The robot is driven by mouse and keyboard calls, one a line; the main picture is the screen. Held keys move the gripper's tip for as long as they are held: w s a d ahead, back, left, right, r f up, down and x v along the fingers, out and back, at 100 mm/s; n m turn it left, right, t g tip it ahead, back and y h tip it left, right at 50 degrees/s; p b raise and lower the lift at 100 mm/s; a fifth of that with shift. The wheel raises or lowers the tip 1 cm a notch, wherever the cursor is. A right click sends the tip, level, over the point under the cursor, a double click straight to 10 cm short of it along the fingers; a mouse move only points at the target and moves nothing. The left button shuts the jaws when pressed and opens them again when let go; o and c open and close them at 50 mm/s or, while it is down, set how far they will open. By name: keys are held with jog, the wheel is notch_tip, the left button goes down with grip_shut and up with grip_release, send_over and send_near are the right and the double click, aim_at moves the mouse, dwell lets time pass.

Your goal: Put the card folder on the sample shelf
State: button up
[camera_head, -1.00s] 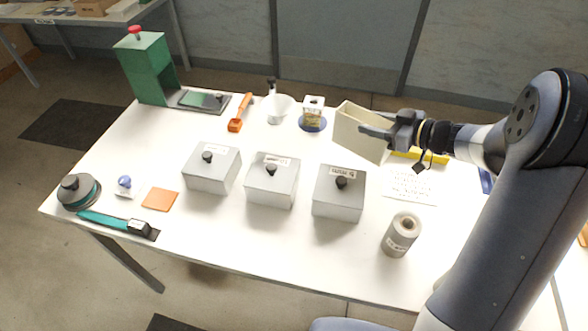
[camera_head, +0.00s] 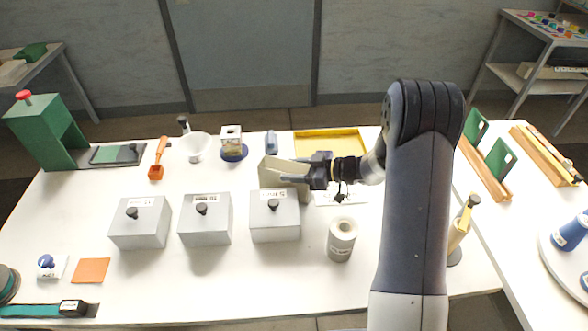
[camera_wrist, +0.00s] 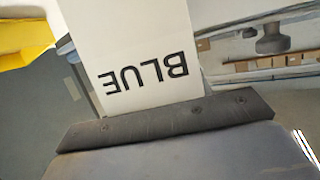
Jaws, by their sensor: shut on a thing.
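The card folder (camera_head: 270,172) is a cream, flat-sided piece. My gripper (camera_head: 300,177) is shut on it and holds it tilted behind the right-hand grey box. The box hides the folder's lower edge, so I cannot tell how high it is above the table. In the wrist view the pale folder (camera_wrist: 125,40) shows the word BLUE upside down, above a dark gripper finger (camera_wrist: 165,120). A grey rack (camera_head: 540,28) at the far right back has several coloured pieces on top and a lower board; I cannot tell whether it is the sample shelf.
Three grey lidded boxes (camera_head: 205,222) stand in a row at the front. A grey roll (camera_head: 341,240) stands right of them. A yellow tray (camera_head: 330,134) lies at the back. A side table (camera_head: 510,230) with wooden racks (camera_head: 484,170) is on the right.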

jog(key=shift+f, duration=0.1)
jog(key=shift+f, duration=0.1)
jog(key=o, duration=1.2)
jog(key=shift+o, duration=0.2)
